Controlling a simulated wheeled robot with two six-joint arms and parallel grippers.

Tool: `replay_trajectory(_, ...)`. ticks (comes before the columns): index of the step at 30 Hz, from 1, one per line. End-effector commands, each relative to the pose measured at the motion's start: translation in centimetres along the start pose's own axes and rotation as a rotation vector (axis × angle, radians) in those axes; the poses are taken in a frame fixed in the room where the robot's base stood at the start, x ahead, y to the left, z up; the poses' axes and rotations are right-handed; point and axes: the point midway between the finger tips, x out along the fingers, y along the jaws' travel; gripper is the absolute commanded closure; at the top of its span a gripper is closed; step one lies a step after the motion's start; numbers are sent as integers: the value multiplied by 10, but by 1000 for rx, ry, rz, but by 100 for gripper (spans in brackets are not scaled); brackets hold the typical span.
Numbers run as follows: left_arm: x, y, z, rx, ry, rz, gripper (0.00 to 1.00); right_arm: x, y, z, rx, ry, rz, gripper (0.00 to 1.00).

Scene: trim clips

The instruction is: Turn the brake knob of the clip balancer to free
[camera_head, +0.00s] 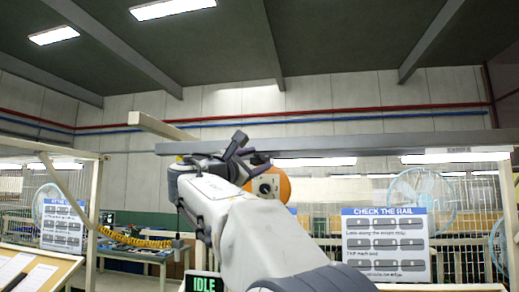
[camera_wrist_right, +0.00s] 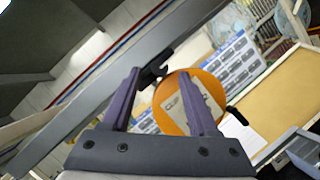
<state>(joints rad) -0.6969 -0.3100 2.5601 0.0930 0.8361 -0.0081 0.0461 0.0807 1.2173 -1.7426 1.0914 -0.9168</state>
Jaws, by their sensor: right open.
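The clip balancer is an orange round drum with a pale plate. It hangs under the grey overhead rail, partly behind my right arm in the head view (camera_head: 283,184). It also shows in the right wrist view (camera_wrist_right: 175,89), partly behind one finger. A small dark round spot shows on its plate in the head view; I cannot tell whether it is the brake knob. My right gripper (camera_wrist_right: 160,72) is open and empty, just before the drum and below the rail. A black fitting shows between its fingertips; contact cannot be told. My left gripper is out of view.
The grey rail (camera_head: 400,142) runs across above the balancer. A "CHECK THE RAIL" board (camera_head: 386,247) hangs to the right. A yellow coiled hose (camera_head: 130,238) hangs at the left. An IDLE display (camera_head: 205,285) is low in the middle.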

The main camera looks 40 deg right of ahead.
Motion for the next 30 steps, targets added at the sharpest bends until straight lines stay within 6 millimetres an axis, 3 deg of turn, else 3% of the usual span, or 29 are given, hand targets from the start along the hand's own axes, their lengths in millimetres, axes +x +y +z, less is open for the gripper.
replay_trajectory(6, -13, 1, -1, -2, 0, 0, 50, 19, 0, 0, -1, 0, -1, 40)
replay_trajectory(14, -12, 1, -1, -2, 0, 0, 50, 20, 0, -1, 1, 1, 0, 40)
replay_trajectory(15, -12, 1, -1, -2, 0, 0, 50, 20, 0, -1, 1, 1, 0, 44)
replay_trajectory(19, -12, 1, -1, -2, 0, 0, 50, 20, 0, -1, 1, 1, 0, 93)
replay_trajectory(20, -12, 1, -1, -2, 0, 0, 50, 20, 0, -1, 1, 1, 0, 100)
replay_trajectory(30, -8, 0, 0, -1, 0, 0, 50, 20, -2, -2, -26, 0, 12, 100)
